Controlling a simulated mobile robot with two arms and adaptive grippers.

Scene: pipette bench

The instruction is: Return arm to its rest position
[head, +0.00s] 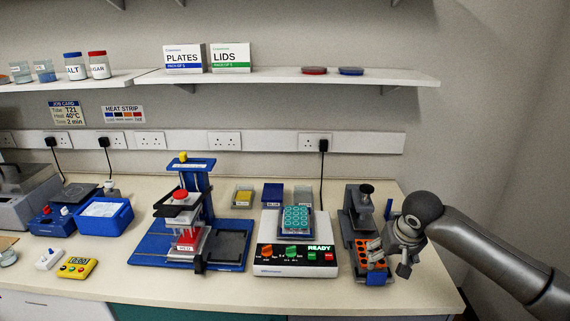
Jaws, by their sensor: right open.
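My right arm comes in from the right edge of the head view. Its gripper (391,256) is open and hangs over the right end of the bench. It is at the right side of a small rack (374,278) with orange round spots and a blue front, and overlaps it in the picture. Whether a finger touches the rack cannot be told. No object shows between the fingers. My left gripper is not in view.
A grey stand (353,215) is close left of the gripper. A white device (297,257) reading READY and a blue press (186,230) stand further left. A blue tub (102,217) and yellow timer (77,267) are at left. A shelf (390,77) runs above.

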